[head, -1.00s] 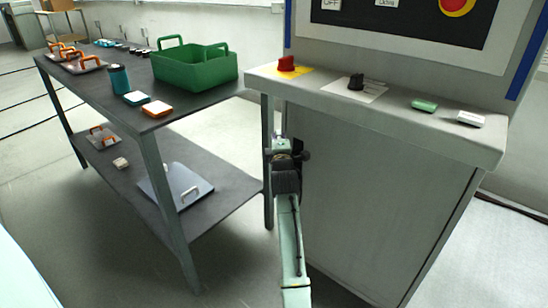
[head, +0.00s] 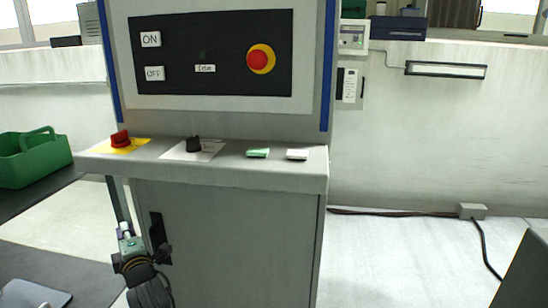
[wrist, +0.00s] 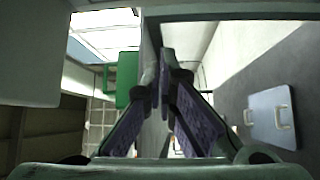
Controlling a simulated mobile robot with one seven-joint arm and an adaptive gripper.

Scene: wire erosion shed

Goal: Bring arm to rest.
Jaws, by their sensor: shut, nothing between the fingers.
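My arm shows at the lower left of the head view, in front of the grey machine cabinet (head: 235,240). Its end part (head: 130,250) is below the console ledge (head: 300,175), and the fingers cannot be made out there. In the wrist view my gripper (wrist: 164,75) has its two purple-padded fingers drawn together at the tips, with nothing held between them.
The ledge carries a red knob (head: 121,139), a black knob (head: 193,145) and two small blocks. A green crate (head: 35,160) stands on the dark bench at left. A pale plate with handles (wrist: 272,115) shows in the wrist view.

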